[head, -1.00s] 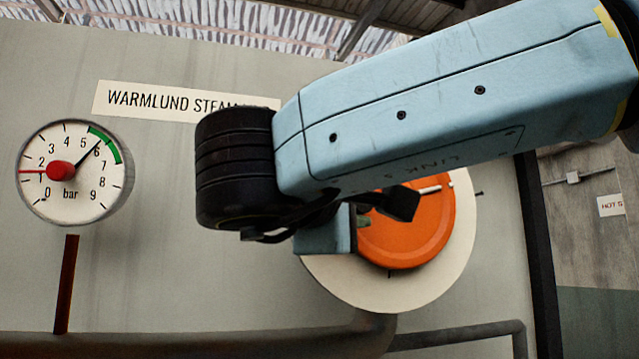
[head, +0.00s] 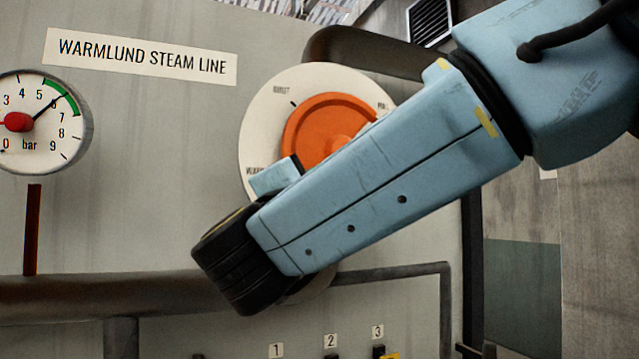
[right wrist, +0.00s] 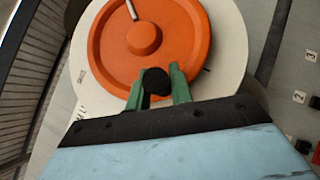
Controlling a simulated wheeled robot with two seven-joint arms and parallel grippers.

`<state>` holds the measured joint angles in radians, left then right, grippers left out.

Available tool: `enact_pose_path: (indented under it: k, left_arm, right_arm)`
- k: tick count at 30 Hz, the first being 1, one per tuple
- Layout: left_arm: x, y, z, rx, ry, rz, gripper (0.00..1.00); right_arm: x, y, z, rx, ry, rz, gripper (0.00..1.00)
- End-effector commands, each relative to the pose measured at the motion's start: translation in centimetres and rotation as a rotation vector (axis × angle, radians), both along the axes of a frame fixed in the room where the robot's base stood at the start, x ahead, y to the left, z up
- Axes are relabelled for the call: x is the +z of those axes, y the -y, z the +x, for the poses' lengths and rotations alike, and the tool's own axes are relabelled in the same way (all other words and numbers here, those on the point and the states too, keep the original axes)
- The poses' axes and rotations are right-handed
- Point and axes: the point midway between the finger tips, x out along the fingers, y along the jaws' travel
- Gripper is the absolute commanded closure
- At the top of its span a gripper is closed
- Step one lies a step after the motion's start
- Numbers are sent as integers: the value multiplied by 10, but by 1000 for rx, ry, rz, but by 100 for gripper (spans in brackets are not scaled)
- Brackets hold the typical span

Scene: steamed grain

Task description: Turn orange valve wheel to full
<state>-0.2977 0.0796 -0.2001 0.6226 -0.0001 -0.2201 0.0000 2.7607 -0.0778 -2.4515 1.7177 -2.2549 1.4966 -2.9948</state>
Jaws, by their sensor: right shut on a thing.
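The orange valve wheel (head: 318,125) sits on a round cream dial plate (head: 262,125) in the head view; my right arm covers its lower right. The wheel also shows in the right wrist view (right wrist: 180,45), with a round hub and a white pointer mark (right wrist: 131,9) near the top. My right gripper (right wrist: 157,86) has green fingers on either side of a black knob (right wrist: 155,80) at the wheel's rim and is shut on it. In the head view the fingers are hidden behind my arm. The dial's lettering is partly covered or too small to read surely. My left gripper is not in view.
A pressure gauge (head: 45,125) at the left has its black needle near 6, by the green band. A dark pipe (head: 90,298) runs below the dial. Numbered labels (head: 331,340) stand at the bottom. The panel between gauge and dial is clear.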

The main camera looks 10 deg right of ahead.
Motion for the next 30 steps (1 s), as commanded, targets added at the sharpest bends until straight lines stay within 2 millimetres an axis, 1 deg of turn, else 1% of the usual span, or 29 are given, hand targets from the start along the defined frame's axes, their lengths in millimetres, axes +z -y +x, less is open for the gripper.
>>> enact_pose_path:
  k: [10, 11, 15, 27, 30]
  left_arm:
    - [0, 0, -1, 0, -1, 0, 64]
    - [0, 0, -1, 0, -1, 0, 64]
    - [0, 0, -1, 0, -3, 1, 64]
    - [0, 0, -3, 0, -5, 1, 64]
    - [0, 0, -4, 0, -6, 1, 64]
  right_arm:
    - [0, 1, 0, -3, 0, 0, 100]
    - [0, 1, 0, -3, 0, 0, 76]
    - [0, 1, 0, -3, 2, 0, 57]
    - [1, 0, 0, 0, 1, 1, 57]
    - [2, 3, -3, -6, -2, 20, 57]
